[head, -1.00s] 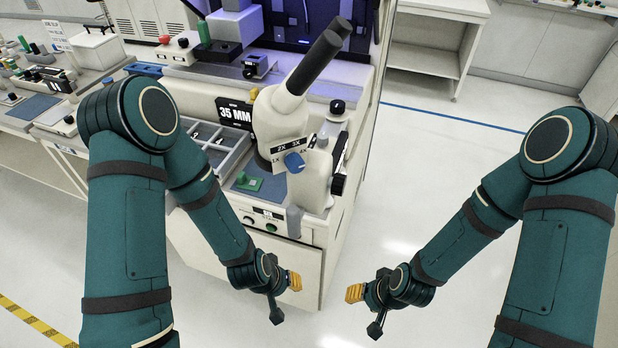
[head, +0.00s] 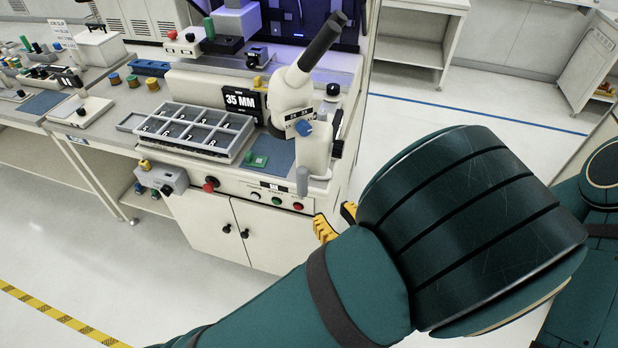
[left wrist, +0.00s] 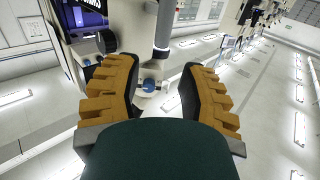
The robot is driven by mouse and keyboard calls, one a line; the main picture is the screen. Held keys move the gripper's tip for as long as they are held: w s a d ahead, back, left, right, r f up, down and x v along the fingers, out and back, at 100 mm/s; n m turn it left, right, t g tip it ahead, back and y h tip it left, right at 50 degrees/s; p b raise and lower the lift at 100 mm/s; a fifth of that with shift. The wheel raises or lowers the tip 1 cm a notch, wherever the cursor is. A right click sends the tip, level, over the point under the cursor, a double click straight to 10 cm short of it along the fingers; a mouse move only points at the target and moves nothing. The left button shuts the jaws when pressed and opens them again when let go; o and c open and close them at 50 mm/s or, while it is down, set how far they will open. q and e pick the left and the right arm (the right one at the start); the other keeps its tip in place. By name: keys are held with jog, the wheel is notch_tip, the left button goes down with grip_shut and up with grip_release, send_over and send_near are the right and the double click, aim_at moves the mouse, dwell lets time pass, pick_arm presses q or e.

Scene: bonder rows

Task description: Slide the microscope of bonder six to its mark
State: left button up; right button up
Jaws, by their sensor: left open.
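The white microscope (head: 292,92) with its black eyepiece tube stands at the right end of the bonder bench, beside a black "35 MM" sign (head: 240,101). A blue knob (head: 303,128) is on its front. My left gripper (head: 337,219) shows as yellow fingertips below and right of the microscope, apart from it; my left arm hides the rest. In the left wrist view its fingers (left wrist: 158,92) are spread with nothing held. A pale upright part with a blue piece (left wrist: 148,84) shows beyond them. My right gripper is out of view. No position mark can be made out.
A grey compartment tray (head: 193,132) and a blue mat with a green piece (head: 258,159) lie left of the microscope. Red and green buttons (head: 298,206) line the bench front. Another bench (head: 50,110) stands left. The floor right of the bonder is open.

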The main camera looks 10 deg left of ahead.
aim_at(305, 176)
pick_arm(q)
jog(key=shift+y, duration=0.3)
jog(key=x, duration=0.8)
jog(key=r+x, duration=0.1)
jog(key=x, duration=0.4)
jog(key=shift+o, duration=0.2)
grip_shut()
